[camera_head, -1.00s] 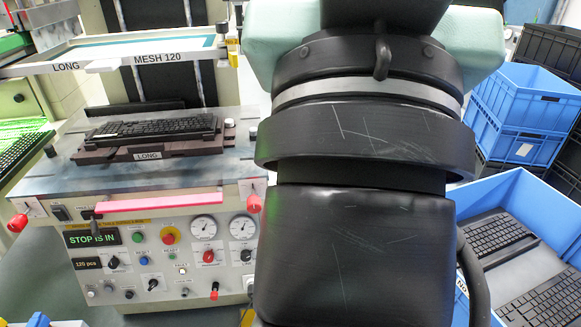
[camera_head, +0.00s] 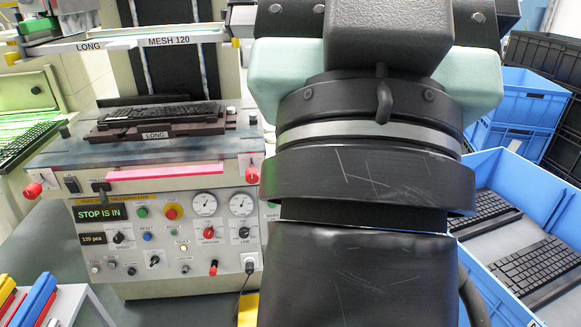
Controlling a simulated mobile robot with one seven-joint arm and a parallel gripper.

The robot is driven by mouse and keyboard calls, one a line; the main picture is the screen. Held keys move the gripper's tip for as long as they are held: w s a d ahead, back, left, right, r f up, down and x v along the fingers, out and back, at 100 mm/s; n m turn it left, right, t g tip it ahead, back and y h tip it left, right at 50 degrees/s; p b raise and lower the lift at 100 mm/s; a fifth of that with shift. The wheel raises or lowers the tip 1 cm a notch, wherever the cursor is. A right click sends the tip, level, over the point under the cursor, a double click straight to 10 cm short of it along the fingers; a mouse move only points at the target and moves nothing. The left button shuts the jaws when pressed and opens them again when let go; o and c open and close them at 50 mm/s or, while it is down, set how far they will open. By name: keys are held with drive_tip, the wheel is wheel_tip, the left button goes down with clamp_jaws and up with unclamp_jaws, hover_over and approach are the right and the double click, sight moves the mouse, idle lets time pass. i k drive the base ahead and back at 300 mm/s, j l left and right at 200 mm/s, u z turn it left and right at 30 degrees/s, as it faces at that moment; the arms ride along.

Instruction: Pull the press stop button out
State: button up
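The press stop button (camera_head: 172,210) is a red mushroom knob on a yellow surround, on the front panel (camera_head: 190,272) of the printing press at the left. The small display (camera_head: 100,213) left of it reads "STOP IS IN". My dark arm fills the middle and right of centre, to the right of the button. My gripper is not visible in this view.
A keyboard (camera_head: 158,113) lies on the press bed under the screen labelled "MESH 120". A blue crate (camera_head: 483,165) with keyboards stands at the right, with stacked blue crates (camera_head: 520,100) behind it. Red and blue items (camera_head: 36,296) lie at the lower left.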

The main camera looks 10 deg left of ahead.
sight(171, 213)
drive_tip(key=i+j, duration=0.25)
drive_tip(key=i, duration=0.15)
drive_tip(key=i+j, duration=0.25)
drive_tip(key=i, duration=0.15)
drive_tip(key=i+j+u, duration=0.1)
drive_tip(key=i+j, duration=0.15)
drive_tip(key=i, duration=0.15)
